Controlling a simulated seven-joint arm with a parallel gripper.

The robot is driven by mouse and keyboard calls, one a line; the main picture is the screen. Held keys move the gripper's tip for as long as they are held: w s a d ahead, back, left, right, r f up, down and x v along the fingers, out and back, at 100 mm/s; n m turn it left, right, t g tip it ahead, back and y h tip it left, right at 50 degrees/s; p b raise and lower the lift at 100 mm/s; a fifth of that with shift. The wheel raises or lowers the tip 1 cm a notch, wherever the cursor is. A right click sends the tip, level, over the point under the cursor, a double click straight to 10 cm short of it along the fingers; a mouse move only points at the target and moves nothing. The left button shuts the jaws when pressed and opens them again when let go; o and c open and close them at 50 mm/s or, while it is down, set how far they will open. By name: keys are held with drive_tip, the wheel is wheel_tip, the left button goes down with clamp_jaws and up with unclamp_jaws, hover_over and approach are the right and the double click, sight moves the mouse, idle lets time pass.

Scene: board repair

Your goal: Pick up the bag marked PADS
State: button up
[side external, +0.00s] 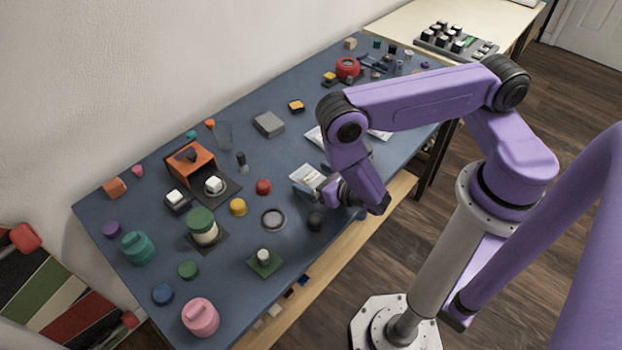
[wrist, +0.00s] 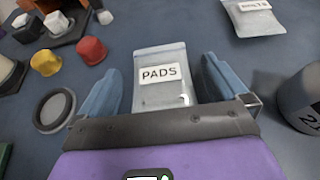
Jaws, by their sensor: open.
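The bag marked PADS (wrist: 163,92) is a small pale, clear-looking pouch with a white label, lying on the blue-grey table. In the wrist view it sits between the two blue fingers of my open gripper (wrist: 162,66), with a visible gap on each side. Its lower end is hidden behind the gripper's dark edge. In the side external view a pale bag (side external: 306,177) lies beside my gripper (side external: 328,188), which partly covers it there.
A second labelled bag (wrist: 252,17) lies at the upper right in the wrist view. A dark cylinder (wrist: 301,100) stands close to the right finger. A round grey dish (wrist: 54,110), a yellow piece (wrist: 45,62) and a red piece (wrist: 91,50) are on the left.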

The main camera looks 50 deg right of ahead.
drive_tip(key=shift+c, duration=0.3)
drive_tip(key=c, duration=1)
